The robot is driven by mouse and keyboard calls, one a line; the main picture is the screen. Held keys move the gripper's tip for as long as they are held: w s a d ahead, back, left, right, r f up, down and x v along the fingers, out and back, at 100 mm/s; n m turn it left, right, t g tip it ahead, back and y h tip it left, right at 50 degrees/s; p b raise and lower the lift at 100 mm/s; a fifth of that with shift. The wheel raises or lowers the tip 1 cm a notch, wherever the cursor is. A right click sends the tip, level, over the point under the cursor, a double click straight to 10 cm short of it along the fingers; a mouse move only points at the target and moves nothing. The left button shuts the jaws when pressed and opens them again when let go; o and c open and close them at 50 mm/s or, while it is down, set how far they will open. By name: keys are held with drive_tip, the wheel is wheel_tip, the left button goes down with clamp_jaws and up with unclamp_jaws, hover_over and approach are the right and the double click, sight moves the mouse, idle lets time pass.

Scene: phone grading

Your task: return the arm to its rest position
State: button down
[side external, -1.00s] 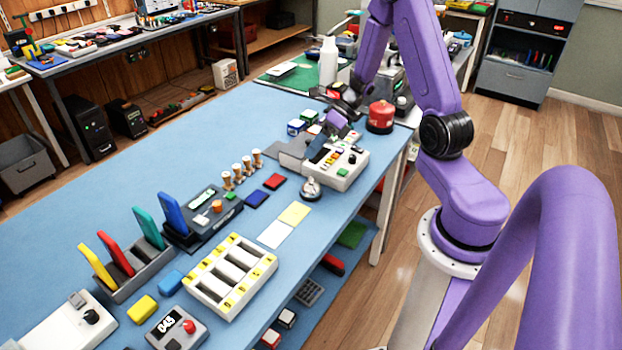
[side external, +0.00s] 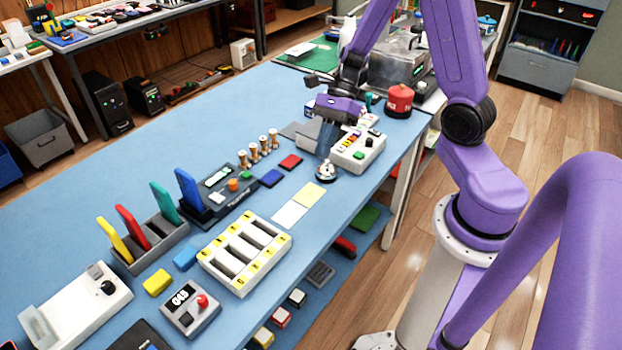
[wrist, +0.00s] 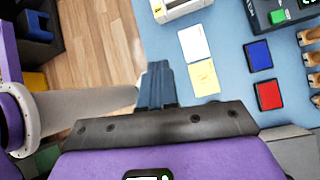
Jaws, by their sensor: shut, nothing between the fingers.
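My gripper (side external: 323,150) hangs over the far right part of the blue table (side external: 130,150), with its fingers pointing down. In the side view the fingertips overlap the area just behind a silver call bell (side external: 326,173); whether they are above it or touching it I cannot tell. In the wrist view the gripper (wrist: 155,70) has its two grey-blue fingers together with nothing between them. My purple arm reaches in from the right and is bent at the elbow.
A white button box (side external: 358,152) stands right beside the gripper, with a red canister (side external: 399,100) behind. White (side external: 290,215) and yellow (side external: 308,194) cards, blue (side external: 271,178) and red (side external: 290,161) pads and a yellow-marked tray (side external: 245,252) lie nearer.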

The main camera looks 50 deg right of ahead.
drive_tip(key=s+a+r+n+h, duration=0.2)
drive_tip(key=s+n, duration=0.4)
drive_tip(key=n, duration=0.5)
drive_tip(key=s+a+r+n+h, duration=0.2)
drive_tip(key=s+n, duration=0.4)
drive_tip(key=n, duration=0.5)
drive_tip(key=s+a+r+n+t+h, duration=0.1)
drive_tip(key=s+a+r+n+h, duration=0.1)
drive_tip(key=s+n, duration=0.4)
drive_tip(key=r+n+h, duration=0.1)
drive_tip(key=n, duration=0.3)
drive_tip(key=shift+s+a+r+n, duration=0.2)
drive_tip(key=shift+a+r+n, duration=0.1)
drive_tip(key=shift+r+n, duration=0.1)
